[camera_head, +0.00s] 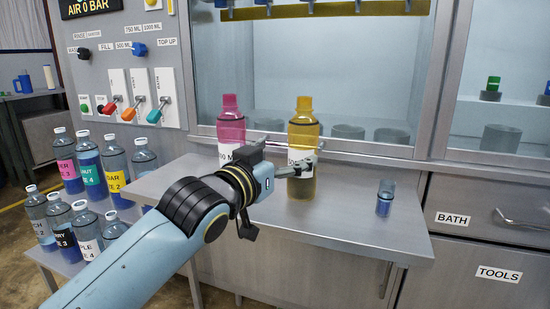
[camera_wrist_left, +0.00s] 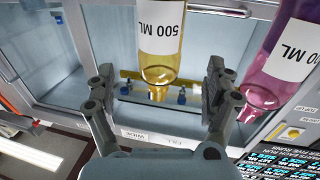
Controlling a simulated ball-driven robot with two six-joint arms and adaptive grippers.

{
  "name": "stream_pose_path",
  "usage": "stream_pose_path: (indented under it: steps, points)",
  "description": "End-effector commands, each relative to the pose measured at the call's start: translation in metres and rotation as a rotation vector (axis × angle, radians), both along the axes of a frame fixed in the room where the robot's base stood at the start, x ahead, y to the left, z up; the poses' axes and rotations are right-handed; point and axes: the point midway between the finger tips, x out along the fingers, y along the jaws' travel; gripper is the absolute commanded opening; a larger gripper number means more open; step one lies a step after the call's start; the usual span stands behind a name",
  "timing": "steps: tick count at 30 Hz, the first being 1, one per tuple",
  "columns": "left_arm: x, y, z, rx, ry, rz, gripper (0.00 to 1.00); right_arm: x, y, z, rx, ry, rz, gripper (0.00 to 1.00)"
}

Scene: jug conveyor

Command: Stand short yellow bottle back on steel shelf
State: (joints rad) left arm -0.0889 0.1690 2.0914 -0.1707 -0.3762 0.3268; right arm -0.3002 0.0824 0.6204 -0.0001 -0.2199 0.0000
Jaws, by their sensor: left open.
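The short yellow bottle (camera_head: 303,133), labelled 500 ML, stands upright on the steel shelf (camera_head: 350,225), near the window frame. My left gripper (camera_head: 305,160) is open at the bottle's mid-height, with its fingers at the bottle and partly covering its label. In the left wrist view, which is upside down, the yellow bottle (camera_wrist_left: 160,35) shows between the two spread fingers of the left gripper (camera_wrist_left: 158,80). Gaps show on both sides, and I cannot tell how deep the bottle sits between the fingers. My right gripper is not in view.
A pink bottle (camera_head: 231,128) stands close left of the yellow one; it also shows in the wrist view (camera_wrist_left: 285,60). A small blue-filled cup (camera_head: 385,198) stands at the shelf's right. Several labelled bottles (camera_head: 88,165) stand on a left rack. The shelf front is clear.

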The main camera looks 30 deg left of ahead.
Motion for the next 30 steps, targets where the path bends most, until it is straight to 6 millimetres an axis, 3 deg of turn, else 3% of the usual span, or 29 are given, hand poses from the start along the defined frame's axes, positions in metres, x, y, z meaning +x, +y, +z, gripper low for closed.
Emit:
stream_pose_path:
  steps: [3,7,24,28,30]
  points:
    - [-0.02,-0.001,0.0,0.001,0.0,0.0,0.86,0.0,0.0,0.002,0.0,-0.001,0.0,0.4]
    - [-0.03,-0.001,0.001,0.0,-0.002,0.0,0.86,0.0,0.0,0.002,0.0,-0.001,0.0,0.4]
    - [-0.032,-0.001,0.0,0.001,0.001,0.001,0.86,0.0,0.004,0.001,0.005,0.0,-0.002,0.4]
    - [-0.044,0.002,-0.02,0.005,0.092,0.024,0.86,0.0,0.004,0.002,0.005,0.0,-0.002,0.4]
    - [-0.062,0.005,-0.047,0.011,0.223,0.05,0.86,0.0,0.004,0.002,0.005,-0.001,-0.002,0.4]
